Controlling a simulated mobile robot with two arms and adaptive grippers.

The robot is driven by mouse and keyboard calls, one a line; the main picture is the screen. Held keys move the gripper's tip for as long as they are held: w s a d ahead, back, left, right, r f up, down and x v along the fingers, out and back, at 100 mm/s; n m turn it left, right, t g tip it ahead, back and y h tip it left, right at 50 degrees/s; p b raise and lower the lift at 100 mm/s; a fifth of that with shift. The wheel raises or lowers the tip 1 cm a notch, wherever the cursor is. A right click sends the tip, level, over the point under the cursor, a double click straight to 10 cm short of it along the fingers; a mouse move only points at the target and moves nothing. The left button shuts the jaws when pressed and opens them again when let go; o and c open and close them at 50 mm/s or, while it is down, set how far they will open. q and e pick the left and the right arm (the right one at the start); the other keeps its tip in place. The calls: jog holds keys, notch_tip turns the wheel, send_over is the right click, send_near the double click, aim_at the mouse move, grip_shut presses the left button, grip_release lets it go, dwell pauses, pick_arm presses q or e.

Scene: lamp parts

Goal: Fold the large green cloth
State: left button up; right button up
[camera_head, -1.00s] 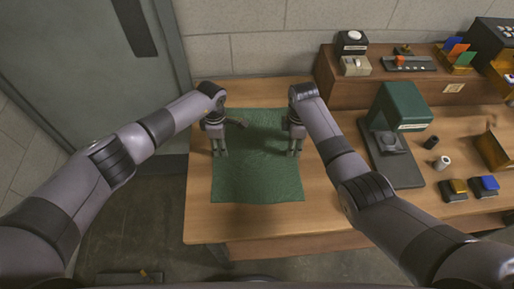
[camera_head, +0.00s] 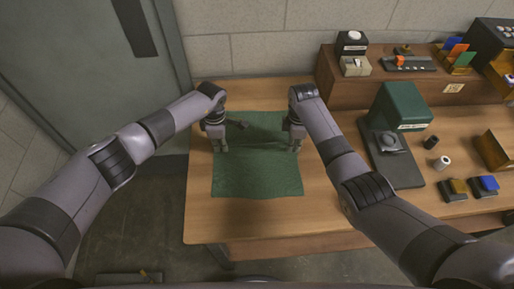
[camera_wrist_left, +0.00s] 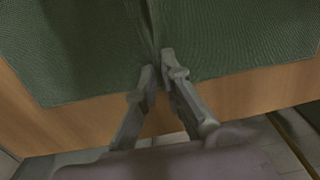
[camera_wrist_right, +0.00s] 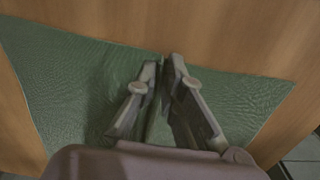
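The large green cloth (camera_head: 258,176) lies mostly flat on the wooden table, with a raised crease running across it between my grippers. My left gripper (camera_head: 221,150) is at its left side, and my right gripper (camera_head: 296,150) is at its right side. In the left wrist view, the left fingers (camera_wrist_left: 158,78) are shut on a pinched ridge of the cloth (camera_wrist_left: 80,45). In the right wrist view, the right fingers (camera_wrist_right: 166,72) are shut on a pinched fold of the cloth (camera_wrist_right: 70,85) near its edge.
The wooden table (camera_head: 240,219) has bare margins left of and in front of the cloth. To the right stand a green-and-grey machine (camera_head: 402,108), a dark cylinder (camera_head: 431,142), a white roll (camera_head: 441,163) and small yellow (camera_head: 457,187) and blue (camera_head: 488,183) blocks. A raised shelf (camera_head: 345,84) is behind.

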pick_arm(q)
jog(key=shift+f, duration=0.1)
grip_shut()
pick_arm(e)
jog(key=shift+s+d+f, duration=0.1)
jog(key=shift+f, duration=0.1)
grip_shut()
dwell(1.1)
jog(key=shift+r, duration=0.1)
